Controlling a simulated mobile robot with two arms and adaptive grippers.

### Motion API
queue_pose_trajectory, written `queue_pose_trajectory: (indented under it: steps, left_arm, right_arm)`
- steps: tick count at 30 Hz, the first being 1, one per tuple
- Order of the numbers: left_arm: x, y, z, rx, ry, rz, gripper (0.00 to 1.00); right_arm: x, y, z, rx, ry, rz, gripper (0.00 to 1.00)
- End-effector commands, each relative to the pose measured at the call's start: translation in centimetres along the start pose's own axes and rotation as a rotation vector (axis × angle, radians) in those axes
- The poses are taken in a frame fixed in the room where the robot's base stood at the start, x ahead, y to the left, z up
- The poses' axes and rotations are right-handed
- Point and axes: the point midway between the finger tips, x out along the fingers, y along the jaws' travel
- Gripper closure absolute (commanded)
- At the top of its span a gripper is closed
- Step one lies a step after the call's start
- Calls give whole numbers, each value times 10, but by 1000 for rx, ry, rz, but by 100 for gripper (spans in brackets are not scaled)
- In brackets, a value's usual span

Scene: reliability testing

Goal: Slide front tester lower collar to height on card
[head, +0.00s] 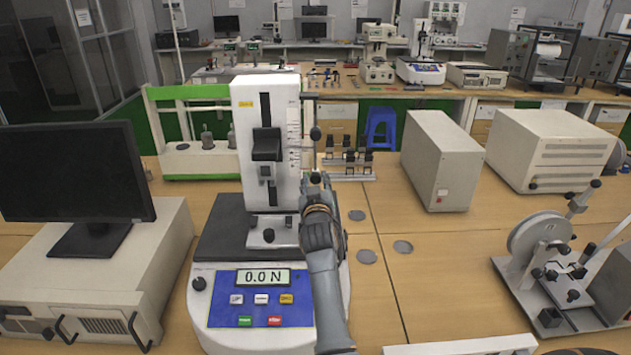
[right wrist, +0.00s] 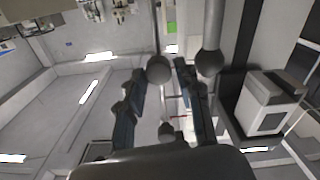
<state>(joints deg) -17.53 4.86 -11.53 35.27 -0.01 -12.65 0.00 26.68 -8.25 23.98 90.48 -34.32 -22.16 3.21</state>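The front tester (head: 262,230) has an upright white column, a dark sliding block (head: 267,145) and a blue panel whose display reads 0.0 N. A printed height scale, perhaps the card (head: 294,157), runs down the column's right side. A dark round knob (head: 315,133) sits above my right gripper (head: 318,182), on the column's right side. I cannot clearly make out the lower collar near the fingers. In the right wrist view my gripper's fingers (right wrist: 159,82) are apart, with a grey ball (right wrist: 159,69) showing between the tips; contact is not clear. My left gripper is out of view.
A monitor (head: 75,172) on a beige case stands left of the tester. A green-framed rig (head: 200,130) stands behind it. Beige boxes (head: 440,160) and a wheel device (head: 545,245) are at right. Bare table with flat grey discs (head: 366,256) lies right of my arm.

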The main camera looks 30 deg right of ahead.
Motion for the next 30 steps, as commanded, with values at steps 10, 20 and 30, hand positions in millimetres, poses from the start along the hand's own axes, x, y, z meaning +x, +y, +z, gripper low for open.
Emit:
queue_pose_trajectory:
  steps: [10,20,30]
  left_arm:
    - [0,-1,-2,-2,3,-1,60]
    - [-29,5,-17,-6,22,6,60]
    - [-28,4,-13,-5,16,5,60]
  right_arm:
    - [0,0,0,0,-2,0,100]
    - [1,9,-40,2,4,2,100]
    - [1,9,-40,0,3,2,100]
